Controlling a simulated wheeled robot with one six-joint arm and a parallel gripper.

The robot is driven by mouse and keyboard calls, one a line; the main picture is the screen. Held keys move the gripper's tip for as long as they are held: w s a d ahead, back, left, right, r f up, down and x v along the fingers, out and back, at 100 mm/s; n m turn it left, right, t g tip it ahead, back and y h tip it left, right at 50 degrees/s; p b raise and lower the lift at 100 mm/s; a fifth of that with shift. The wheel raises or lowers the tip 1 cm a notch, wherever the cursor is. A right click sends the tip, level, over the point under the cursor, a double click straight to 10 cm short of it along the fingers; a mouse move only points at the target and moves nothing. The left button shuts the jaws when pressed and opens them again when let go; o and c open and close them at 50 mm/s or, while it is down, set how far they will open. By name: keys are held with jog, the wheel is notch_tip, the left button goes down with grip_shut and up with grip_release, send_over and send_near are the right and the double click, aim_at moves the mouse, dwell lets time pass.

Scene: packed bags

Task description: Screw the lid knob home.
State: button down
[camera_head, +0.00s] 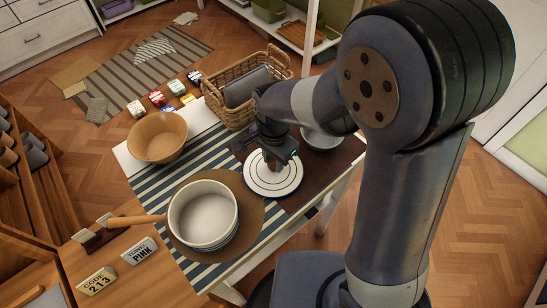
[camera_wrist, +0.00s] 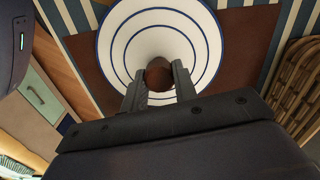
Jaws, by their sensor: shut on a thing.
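The lid (camera_head: 262,183) is white with dark blue rings and lies on the table right of the pot. In the wrist view the lid (camera_wrist: 125,40) fills the upper middle, and its round brown knob (camera_wrist: 159,72) stands at its centre. My gripper (camera_wrist: 160,88) is shut on the knob, with a dark finger on either side of it. How far the knob is seated on the lid cannot be seen. The white pot (camera_head: 205,216) stands open and empty.
A wooden bowl (camera_head: 157,137), a wicker basket (camera_head: 222,108) and a grey bowl (camera_head: 322,139) stand close around. Code signs (camera_head: 97,281) are at lower left.

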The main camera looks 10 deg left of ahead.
jog(key=shift+m, duration=1.8)
jog(key=shift+m, duration=1.7)
jog(key=c, duration=1.3)
grip_release()
